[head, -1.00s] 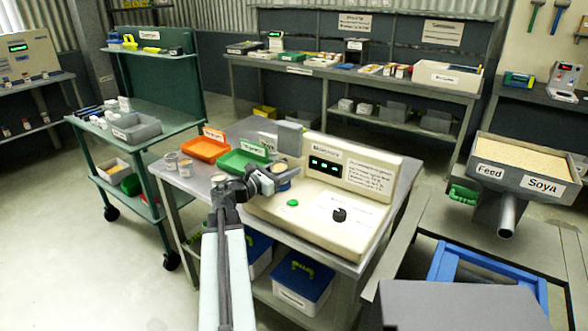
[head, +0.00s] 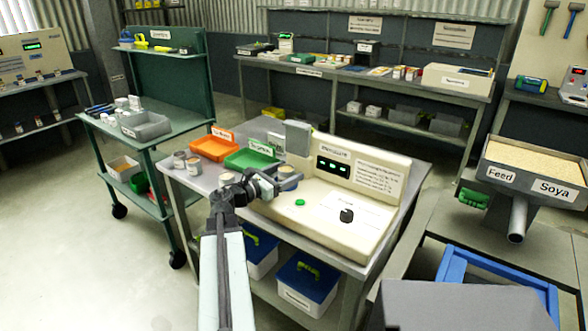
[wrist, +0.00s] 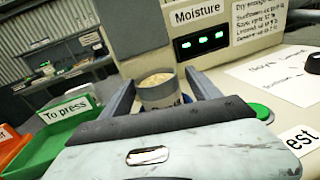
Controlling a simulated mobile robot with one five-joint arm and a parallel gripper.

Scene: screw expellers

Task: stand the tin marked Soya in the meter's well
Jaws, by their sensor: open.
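A tin with a pale, grainy top (wrist: 160,90) stands upright between my fingers in the wrist view; its marking cannot be read. In the head view it shows at the left end of the meter (head: 288,178). My gripper (wrist: 163,92) is open, with a finger on each side of the tin and small gaps between. In the head view my gripper (head: 280,185) reaches in from the left. The cream moisture meter (head: 325,215) has a lit green display and a grey block behind the tin.
A green tray (head: 250,160) marked "To press" and an orange tray (head: 212,149) lie left of the meter. Tins (head: 187,165) stand at the bench's left edge. A green button (head: 300,202) and a black knob (head: 346,215) are on the meter. A feed hopper (head: 530,175) is at right.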

